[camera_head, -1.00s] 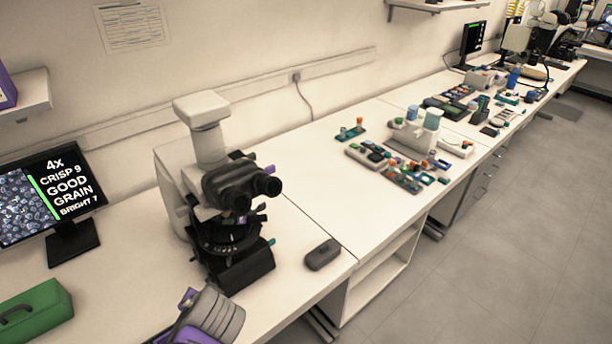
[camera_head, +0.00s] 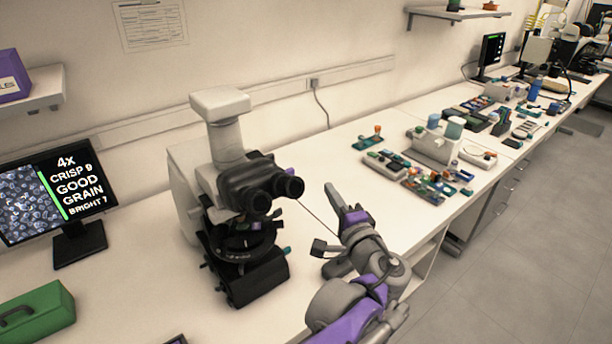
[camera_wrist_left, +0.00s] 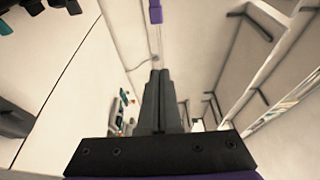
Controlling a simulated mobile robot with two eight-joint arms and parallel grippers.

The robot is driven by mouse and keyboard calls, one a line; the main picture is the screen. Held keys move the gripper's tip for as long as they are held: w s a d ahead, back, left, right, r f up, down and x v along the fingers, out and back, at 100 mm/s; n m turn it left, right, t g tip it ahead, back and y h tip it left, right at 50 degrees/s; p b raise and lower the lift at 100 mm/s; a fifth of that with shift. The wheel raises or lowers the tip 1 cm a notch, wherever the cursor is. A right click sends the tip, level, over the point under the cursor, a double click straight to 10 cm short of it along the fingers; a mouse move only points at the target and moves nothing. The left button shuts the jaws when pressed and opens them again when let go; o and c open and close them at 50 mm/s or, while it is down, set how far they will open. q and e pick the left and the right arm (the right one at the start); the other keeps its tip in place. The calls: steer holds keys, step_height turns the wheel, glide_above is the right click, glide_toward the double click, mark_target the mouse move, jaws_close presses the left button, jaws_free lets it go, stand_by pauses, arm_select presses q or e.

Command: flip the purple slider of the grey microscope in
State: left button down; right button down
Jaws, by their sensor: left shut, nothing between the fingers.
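The grey microscope (camera_head: 190,190) stands on the bench with its dark twin eyepieces (camera_head: 262,188) facing right. A small purple tab (camera_head: 289,170), which looks like the slider, shows just behind the eyepieces. Another small purple patch (camera_head: 257,225) shows low on the black front part. My left gripper (camera_head: 331,190) is to the right of the eyepieces, above the bench, its fingers shut and empty, apart from the microscope. In the left wrist view the shut fingers (camera_wrist_left: 160,76) point ahead, and a purple piece (camera_wrist_left: 155,13) on a thin pale rod shows beyond them. My right gripper is not in view.
A monitor (camera_head: 55,190) reading 4X, CRISP 9, GOOD, GRAIN, BRIGHT 7 stands left of the microscope. A green case (camera_head: 38,312) is at the lower left. Several small lab items lie farther right around a white holder (camera_head: 436,146).

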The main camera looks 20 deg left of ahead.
arm_select(q)
steer(key=x, duration=1)
steer(key=s+a, duration=0.2)
steer(key=s, duration=0.1)
steer(key=shift+s+a, duration=0.1)
steer(key=shift+a, duration=0.15)
steer(key=shift+s, duration=0.1)
steer(key=shift+s+a+p, duration=0.45)
steer(key=shift+s+a, duration=0.45)
steer(key=shift+s, duration=0.2)
